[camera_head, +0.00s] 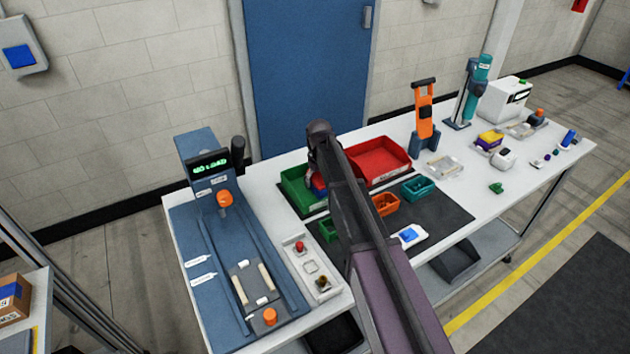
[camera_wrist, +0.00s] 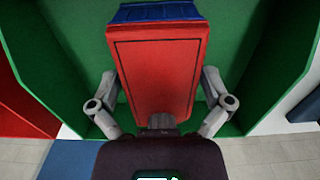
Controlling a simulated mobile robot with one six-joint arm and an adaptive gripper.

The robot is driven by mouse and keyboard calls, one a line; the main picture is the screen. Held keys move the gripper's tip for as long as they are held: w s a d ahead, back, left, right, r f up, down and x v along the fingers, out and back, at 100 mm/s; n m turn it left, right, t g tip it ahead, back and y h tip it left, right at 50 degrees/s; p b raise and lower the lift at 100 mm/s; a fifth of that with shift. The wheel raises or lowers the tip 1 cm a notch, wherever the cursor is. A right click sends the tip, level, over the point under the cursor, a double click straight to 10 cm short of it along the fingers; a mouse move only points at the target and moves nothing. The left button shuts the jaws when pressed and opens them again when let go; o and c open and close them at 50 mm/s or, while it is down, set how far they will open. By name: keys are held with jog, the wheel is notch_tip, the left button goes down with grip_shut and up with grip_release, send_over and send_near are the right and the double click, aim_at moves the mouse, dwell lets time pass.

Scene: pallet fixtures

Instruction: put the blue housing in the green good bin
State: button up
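My gripper (camera_wrist: 160,85) has its two fingers against the sides of a boxy part (camera_wrist: 158,75), which has a broad red face and a blue end. The part sits between the fingers inside the outline of the green bin (camera_wrist: 80,25); whether it touches the bin floor I cannot tell. In the head view, the green bin (camera_head: 294,180) stands at the back of the table, with the red and blue part (camera_head: 319,184) over its right side. My arm hides much of the gripper and that side of the bin.
A red bin (camera_head: 400,153) stands right of the green bin. Small green, orange (camera_head: 385,204) and teal (camera_head: 418,188) trays sit on the dark mat. A white piece with a blue top (camera_head: 410,235) lies on the mat's front edge. A blue press station (camera_head: 205,160) stands left.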

jog(key=shift+r, duration=0.2)
notch_tip(320, 180, up, 12)
jog(key=p, duration=1.2)
dwell(0.3)
jog(key=shift+f, duration=0.1)
dwell(0.5)
jog(key=s+d+m, duration=0.6)
jog(key=s+d, duration=1.5)
jog(key=s, duration=0.4)
jog(key=shift+d+m, duration=0.25)
jog(key=shift+m, duration=0.15)
